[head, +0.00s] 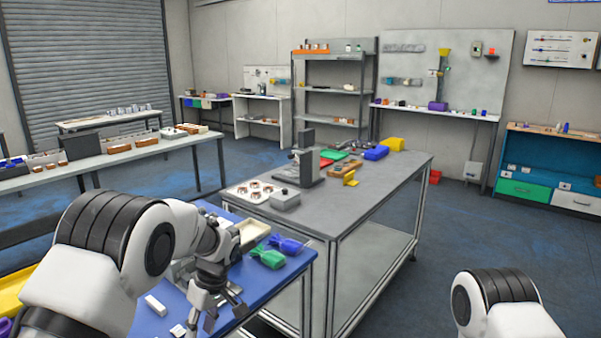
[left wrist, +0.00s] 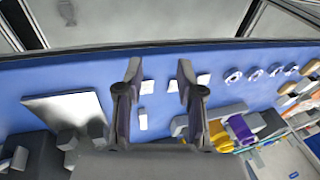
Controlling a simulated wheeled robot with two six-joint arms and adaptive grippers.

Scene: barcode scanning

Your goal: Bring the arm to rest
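My left gripper (head: 222,312) hangs over the blue table (head: 290,273) in the head view, pointing down. In the left wrist view the left gripper (left wrist: 158,80) has its two dark fingers spread apart with nothing between them. Small white blocks (left wrist: 143,119) lie on the blue surface (left wrist: 60,75) around and beyond the fingers. My right arm (head: 500,305) shows only in part at the lower right of the head view. Its gripper is out of view.
A green packet (head: 268,257) and a blue packet (head: 290,245) lie on the blue table. A white block (head: 155,305) lies left of the left gripper. A grey workbench (head: 395,180) with a microscope (head: 306,165) stands behind. Open floor (head: 470,215) lies to the right.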

